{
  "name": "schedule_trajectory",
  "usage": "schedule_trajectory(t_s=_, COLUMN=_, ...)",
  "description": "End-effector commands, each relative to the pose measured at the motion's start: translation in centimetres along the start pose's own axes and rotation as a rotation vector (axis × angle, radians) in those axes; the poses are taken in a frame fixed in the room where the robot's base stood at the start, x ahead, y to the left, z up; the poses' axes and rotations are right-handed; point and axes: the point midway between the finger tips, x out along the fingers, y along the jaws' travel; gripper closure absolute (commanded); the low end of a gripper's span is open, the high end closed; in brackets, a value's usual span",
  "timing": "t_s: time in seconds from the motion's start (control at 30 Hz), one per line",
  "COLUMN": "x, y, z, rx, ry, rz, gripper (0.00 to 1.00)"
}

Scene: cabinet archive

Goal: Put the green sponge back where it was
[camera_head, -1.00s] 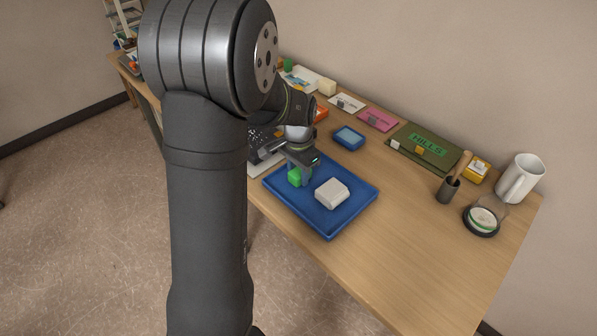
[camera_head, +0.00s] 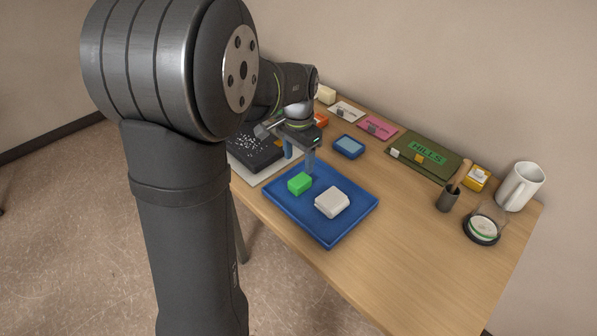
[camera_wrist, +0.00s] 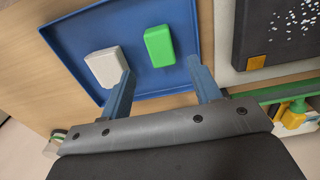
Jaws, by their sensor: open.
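The green sponge (camera_head: 300,183) lies in the blue tray (camera_head: 330,232), near its left corner. It also shows in the wrist view (camera_wrist: 159,46), ahead of and between the fingers. A white block (camera_head: 332,202) lies in the same tray, to the right of the sponge in the head view. My gripper (camera_head: 300,161) is open and empty, just behind the sponge and apart from it. In the wrist view its two blue fingers (camera_wrist: 163,88) are spread wide.
A black speckled box (camera_head: 256,150) sits left of the tray. A small blue dish (camera_head: 348,146) stands behind it. The table's front right is clear.

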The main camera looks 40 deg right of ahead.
Motion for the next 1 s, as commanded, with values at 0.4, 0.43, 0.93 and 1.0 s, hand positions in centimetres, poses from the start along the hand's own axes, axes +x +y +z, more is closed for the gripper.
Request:
schedule_trajectory(t_s=0.4, x=-3.2, y=0.0, z=0.0, rx=0.000, ry=-0.002, rz=0.001, gripper=0.43)
schedule_trajectory(t_s=0.43, x=-3.2, y=0.0, z=0.0, rx=0.000, ry=-0.002, rz=0.001, gripper=0.43)
schedule_trajectory(t_s=0.93, x=0.2, y=0.1, z=0.1, rx=0.000, ry=-0.005, rz=0.003, gripper=0.43)
schedule_trajectory(t_s=1.0, x=1.6, y=0.0, z=0.1, rx=0.000, ry=-0.005, rz=0.003, gripper=0.43)
